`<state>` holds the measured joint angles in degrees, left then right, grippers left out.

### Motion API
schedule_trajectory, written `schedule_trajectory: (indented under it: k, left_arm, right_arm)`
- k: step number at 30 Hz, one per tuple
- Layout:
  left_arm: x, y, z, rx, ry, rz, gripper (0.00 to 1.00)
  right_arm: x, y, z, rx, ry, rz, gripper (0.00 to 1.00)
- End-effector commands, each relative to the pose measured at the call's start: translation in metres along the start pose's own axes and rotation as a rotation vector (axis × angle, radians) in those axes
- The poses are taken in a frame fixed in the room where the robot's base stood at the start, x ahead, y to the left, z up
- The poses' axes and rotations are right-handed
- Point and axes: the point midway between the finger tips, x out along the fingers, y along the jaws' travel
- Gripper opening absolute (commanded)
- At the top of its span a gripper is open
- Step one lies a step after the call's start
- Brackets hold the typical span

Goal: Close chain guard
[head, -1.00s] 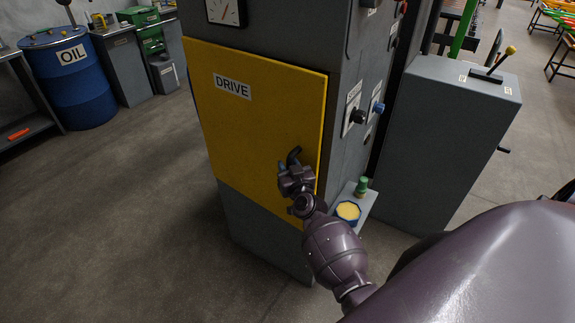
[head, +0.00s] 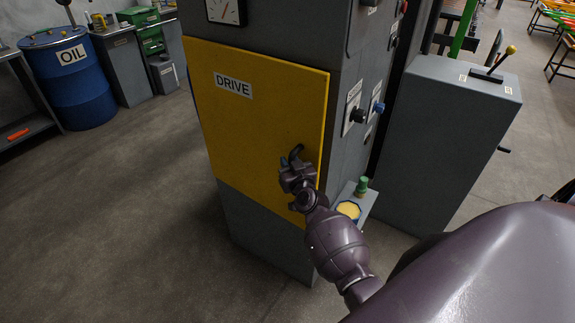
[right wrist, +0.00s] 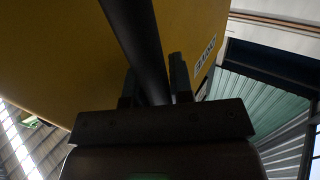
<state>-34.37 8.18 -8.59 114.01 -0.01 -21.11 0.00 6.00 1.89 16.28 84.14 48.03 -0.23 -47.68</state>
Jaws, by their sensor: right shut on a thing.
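The chain guard is a yellow panel (head: 245,135) marked DRIVE on the front of a grey machine cabinet. It lies close to the cabinet front; I cannot tell whether a gap remains at its right edge. A dark handle (head: 294,153) stands out near its right edge. My right gripper (head: 297,167) is shut on this handle. In the right wrist view, the dark handle bar (right wrist: 138,45) runs between the two fingers (right wrist: 153,88), with the yellow guard (right wrist: 60,55) behind. My left gripper is not in view.
A small shelf with a blue-rimmed yellow dish (head: 348,209) and a green knob-like thing (head: 362,186) juts out right of my forearm. Knobs (head: 358,115) sit on the cabinet side. A grey lever box (head: 445,140) stands at right.

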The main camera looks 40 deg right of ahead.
Motion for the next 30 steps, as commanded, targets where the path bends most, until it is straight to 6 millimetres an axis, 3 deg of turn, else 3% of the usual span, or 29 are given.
schedule_trajectory:
  k: [9, 22, 23, 24, 30]
  left_arm:
    - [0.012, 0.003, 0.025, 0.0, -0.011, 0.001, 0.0]
    - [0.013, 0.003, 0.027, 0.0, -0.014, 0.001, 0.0]
    - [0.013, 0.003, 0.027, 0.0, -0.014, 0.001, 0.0]
    - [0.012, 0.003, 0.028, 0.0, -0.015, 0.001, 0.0]
    - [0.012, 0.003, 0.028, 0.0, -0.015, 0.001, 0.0]
  right_arm:
    - [0.016, 0.028, 0.002, -0.004, 0.003, -0.067, 0.0]
    - [0.019, 0.036, -0.002, -0.003, 0.003, -0.075, 0.0]
    - [0.02, 0.036, -0.002, -0.003, 0.003, -0.074, 0.23]
    - [0.02, 0.036, -0.002, -0.003, 0.003, -0.074, 0.29]
    - [0.02, 0.036, -0.002, -0.004, 0.004, -0.073, 0.32]
